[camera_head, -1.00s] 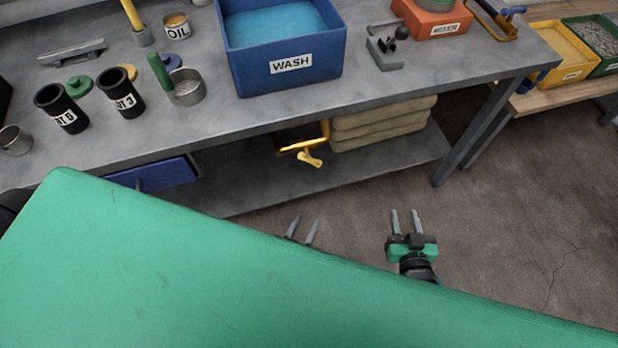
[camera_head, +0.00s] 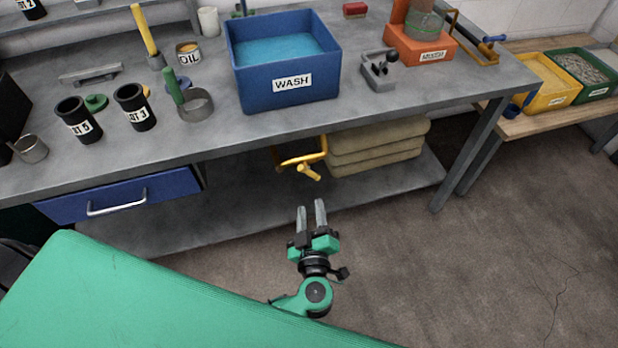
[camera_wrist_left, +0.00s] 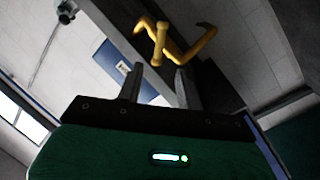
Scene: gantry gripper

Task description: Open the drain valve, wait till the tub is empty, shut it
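The blue tub labelled WASH (camera_head: 285,93) stands on the grey bench with blue water (camera_head: 285,50) in it, the surface below the rim. A yellow valve handle (camera_head: 308,170) on a yellow pipe hangs under the bench below the tub. My left gripper (camera_head: 311,205) is below and in front of the handle, fingers pointing up at it, apart and empty. In the left wrist view the yellow handle (camera_wrist_left: 160,45) shows just beyond the open fingertips, not touching as far as I can see. My right gripper is not in view.
Beige folded sacks (camera_head: 378,148) lie on the lower shelf right of the valve. A blue drawer (camera_head: 125,195) is at the left. The floor at right is clear.

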